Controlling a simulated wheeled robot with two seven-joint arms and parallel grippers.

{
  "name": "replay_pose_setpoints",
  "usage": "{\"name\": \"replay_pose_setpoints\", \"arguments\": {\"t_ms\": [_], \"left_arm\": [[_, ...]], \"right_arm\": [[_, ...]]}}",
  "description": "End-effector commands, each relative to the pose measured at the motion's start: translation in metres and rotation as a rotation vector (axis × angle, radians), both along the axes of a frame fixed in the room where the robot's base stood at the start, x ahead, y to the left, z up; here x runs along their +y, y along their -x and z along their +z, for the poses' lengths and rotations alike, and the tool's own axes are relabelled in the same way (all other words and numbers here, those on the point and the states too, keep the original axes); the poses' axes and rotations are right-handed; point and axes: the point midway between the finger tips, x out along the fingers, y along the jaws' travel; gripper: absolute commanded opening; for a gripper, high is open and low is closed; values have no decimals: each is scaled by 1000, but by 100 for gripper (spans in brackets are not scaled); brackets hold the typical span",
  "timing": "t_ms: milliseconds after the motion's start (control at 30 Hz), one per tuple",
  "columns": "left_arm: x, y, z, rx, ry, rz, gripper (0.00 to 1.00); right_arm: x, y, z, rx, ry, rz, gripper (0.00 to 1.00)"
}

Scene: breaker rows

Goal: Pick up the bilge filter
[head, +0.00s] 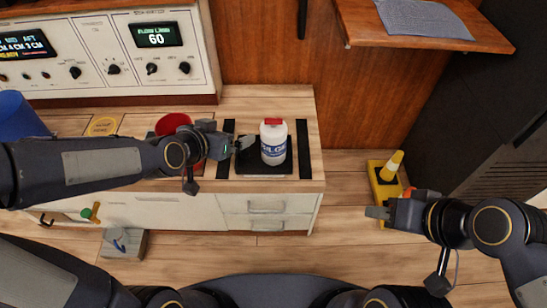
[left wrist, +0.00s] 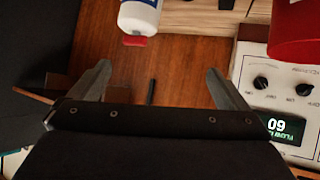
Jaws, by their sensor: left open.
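The bilge filter (head: 273,146) is a white bottle with a blue label and a red cap. It stands upright on a black mat (head: 250,169) on the wooden counter. In the left wrist view, part of the bottle (left wrist: 139,14) with its red cap shows at the top edge. My left gripper (head: 243,143) is just left of the bottle and apart from it. Its open, empty fingers also show in the left wrist view (left wrist: 158,88). My right gripper (head: 376,212) is away to the right, over the floor; its finger gap cannot be made out.
A red container (head: 172,123) stands behind my left forearm, and it shows in the wrist view (left wrist: 298,32). A control panel (head: 110,55) runs along the back left. A blue container (head: 18,116) is at far left. A wooden shelf (head: 475,37) juts out at upper right.

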Motion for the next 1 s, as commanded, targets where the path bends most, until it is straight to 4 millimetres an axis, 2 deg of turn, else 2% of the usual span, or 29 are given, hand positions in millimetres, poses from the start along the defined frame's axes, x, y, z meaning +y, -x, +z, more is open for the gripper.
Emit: {"name": "replay_pose_setpoints", "arguments": {"t_ms": [33,100,200,300,467,1000], "left_arm": [[-18,-13,-47,-32,-3,-28,97],[-37,-28,-74,-97,-5,-48,97],[-58,-41,-104,-168,-7,-63,97],[-71,-49,-122,-214,-7,-65,97],[-79,-57,-130,-245,-7,-62,97],[-110,-111,-156,-245,-6,-61,97]], "right_arm": [[0,0,-33,0,0,0,36],[0,0,-51,0,0,0,36],[0,0,-69,0,0,0,36],[0,0,-78,0,0,0,36],[0,0,-83,0,0,0,36],[0,0,-107,0,0,0,36]]}}
